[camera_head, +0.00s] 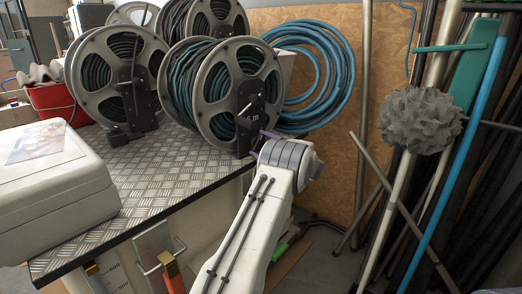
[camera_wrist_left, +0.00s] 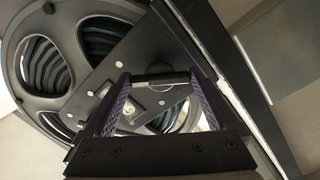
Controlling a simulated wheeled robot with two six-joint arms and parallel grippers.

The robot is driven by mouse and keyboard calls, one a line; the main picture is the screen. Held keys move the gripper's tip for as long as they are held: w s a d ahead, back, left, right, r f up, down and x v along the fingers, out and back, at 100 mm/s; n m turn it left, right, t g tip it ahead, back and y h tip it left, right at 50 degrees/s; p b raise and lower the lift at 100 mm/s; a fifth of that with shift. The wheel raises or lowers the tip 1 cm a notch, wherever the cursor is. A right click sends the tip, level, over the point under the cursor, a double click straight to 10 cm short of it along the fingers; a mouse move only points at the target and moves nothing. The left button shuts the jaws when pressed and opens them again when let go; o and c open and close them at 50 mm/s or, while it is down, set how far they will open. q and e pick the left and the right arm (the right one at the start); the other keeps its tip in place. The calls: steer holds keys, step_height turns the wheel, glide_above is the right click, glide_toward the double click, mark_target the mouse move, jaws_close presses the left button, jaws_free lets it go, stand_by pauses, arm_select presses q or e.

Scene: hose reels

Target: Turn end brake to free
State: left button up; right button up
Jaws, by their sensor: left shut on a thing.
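The end hose reel (camera_head: 213,128), with grey rims and a dark teal hose, stands at the right end of the metal-topped bench. Its black bracket (camera_head: 249,114) faces me; the bracket and spoked rim (camera_wrist_left: 62,22) also show in the left wrist view. My left gripper (camera_wrist_left: 160,79) is at this reel's bracket, its purple pads on both ends of a short dark bar (camera_wrist_left: 160,80), which looks like the end brake's handle. In the head view my wrist hides most of the gripper (camera_head: 260,139). The brake's exact angle is hard to tell. My right gripper is out of view.
Another reel (camera_head: 92,75) stands to the left and more stand behind. A pale case (camera_head: 65,195) sits on the bench (camera_head: 165,165) at front left. A blue hose coil (camera_head: 335,65) hangs on the wooden wall. Poles and a grey duster (camera_head: 420,120) lean at right.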

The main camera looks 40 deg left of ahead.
arm_select(q)
steer(key=shift+d+f+n+b, duration=0.1)
steer(key=shift+n+b, duration=2.6)
steer(key=shift+n, duration=0.9)
steer(key=o, duration=1)
steer(key=s+d+p, duration=0.2)
steer(key=d, duration=0.8)
steer(key=shift+d, duration=0.15)
